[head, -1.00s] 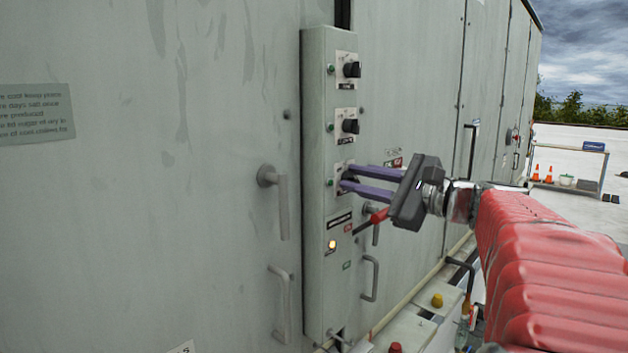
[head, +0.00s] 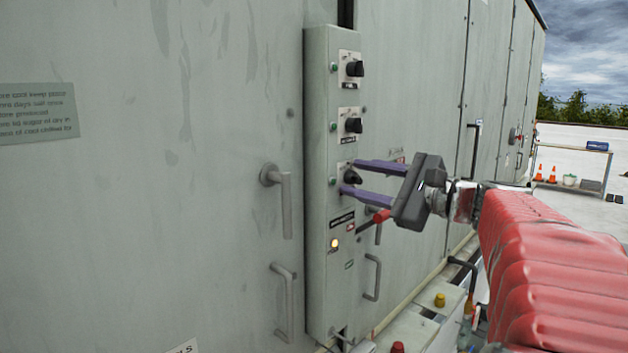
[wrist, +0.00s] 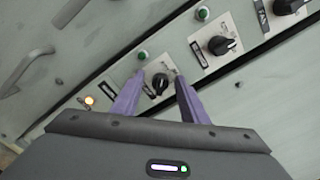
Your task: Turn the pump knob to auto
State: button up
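A tall narrow control panel (head: 318,230) on the cooler wall carries three black rotary knobs: a top knob (head: 354,69), a middle knob (head: 353,125) and a lowest knob (head: 352,178). Their labels are too small to read, so I cannot tell which is the pump's. My gripper (head: 350,176) is open, its purple fingers on either side of the lowest knob. In the wrist view the lowest knob (wrist: 160,84) sits between the fingertips with gaps visible beside it. The middle knob (wrist: 221,45) is beyond the right finger.
A green button or lamp sits beside each knob. An amber lamp (head: 335,244) glows lower on the panel. A red-handled lever (head: 379,216) is just below my fingers. Door handles (head: 283,200) flank the panel. A cart with cones (head: 551,174) stands far right.

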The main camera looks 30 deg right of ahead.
jog(key=shift+d, duration=0.1)
jog(key=v, duration=1.3)
jog(key=shift+s, duration=0.35)
jog(key=shift+d, duration=0.1)
jog(key=w+f+n+g+h, duration=0.1)
jog(key=w+f+n+g, duration=0.15)
jog(key=f, duration=0.45)
jog(key=w+f+n+g, duration=0.1)
jog(key=w+f+g, duration=0.15)
jog(key=f, duration=0.45)
jog(key=s+a+f+n+g+h, duration=0.1)
jog(key=a+f+n+g, duration=0.25)
jog(key=a, duration=0.45)
jog(key=s+a+f+n+g+h, duration=0.1)
jog(key=a+f+n+g, duration=0.1)
jog(key=a+f+n, duration=0.45)
jog(key=s+a+f+n+h, duration=0.1)
jog(key=s+a+f+n, duration=0.2)
jog(key=a, duration=0.4)
jog(key=s+a+f+n+h, duration=0.1)
jog(key=s+a+f+n, duration=0.3)
jog(key=s+a+n, duration=0.2)
jog(key=shift+s+a+f+g+h, duration=0.2)
jog(key=shift+s+a+g+h, duration=0.1)
jog(key=shift+a+g+h, duration=0.15)
